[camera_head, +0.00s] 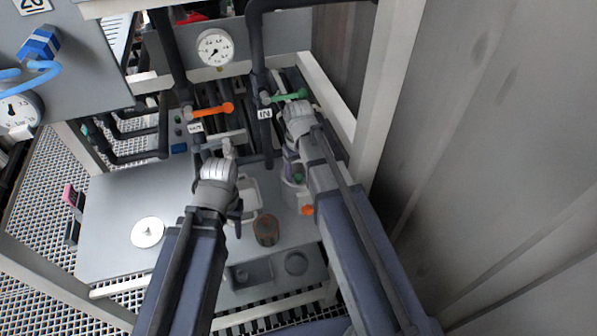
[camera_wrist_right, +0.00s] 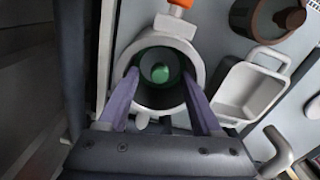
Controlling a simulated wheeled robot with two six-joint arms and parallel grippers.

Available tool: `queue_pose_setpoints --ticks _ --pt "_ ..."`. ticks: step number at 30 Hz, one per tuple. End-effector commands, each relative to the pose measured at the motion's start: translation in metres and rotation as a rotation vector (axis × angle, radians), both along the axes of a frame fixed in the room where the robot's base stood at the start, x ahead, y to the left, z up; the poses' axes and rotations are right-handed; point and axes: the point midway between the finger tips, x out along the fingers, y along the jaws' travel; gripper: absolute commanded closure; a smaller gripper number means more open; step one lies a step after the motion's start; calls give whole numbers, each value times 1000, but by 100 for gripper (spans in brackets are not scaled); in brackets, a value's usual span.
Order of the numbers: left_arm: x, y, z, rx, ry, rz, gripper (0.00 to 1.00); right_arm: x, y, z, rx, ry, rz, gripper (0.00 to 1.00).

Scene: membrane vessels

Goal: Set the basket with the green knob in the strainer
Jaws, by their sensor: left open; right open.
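The basket's green knob (camera_wrist_right: 160,73) shows inside the dark bore of a pale round vessel, the strainer (camera_wrist_right: 195,55). In the head view, the strainer (camera_head: 289,196) is partly hidden behind my right forearm. My right gripper (camera_wrist_right: 162,100) is open. Its two fingers reach over the strainer's opening on either side of the green knob; contact cannot be told. The basket's body and how deep it sits are hard to see in the dark bore. My left gripper (camera_head: 238,214) appears open and empty, left of the strainer by a white tray.
The white tray (camera_wrist_right: 222,105) lies beside the strainer. A brown cup-like vessel (camera_head: 266,231) with a reddish-brown knob stands near it. A white disc (camera_head: 147,232) lies on the grey bench. Pipes with orange (camera_head: 213,110) and green (camera_head: 290,96) handles stand behind. A frame post is at right.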

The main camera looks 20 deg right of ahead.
Motion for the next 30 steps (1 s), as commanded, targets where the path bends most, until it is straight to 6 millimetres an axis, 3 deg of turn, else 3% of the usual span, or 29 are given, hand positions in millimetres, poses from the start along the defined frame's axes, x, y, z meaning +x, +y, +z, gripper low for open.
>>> queue_pose_setpoints --ticks 1,13,30 --pt "0 0 11 0 0 0 50 0 0 11 0 0 0 34" --pt "0 0 61 0 0 -1 50 0 0 61 0 0 0 34" --pt "0 0 64 0 0 -1 50 0 0 64 0 0 0 34"
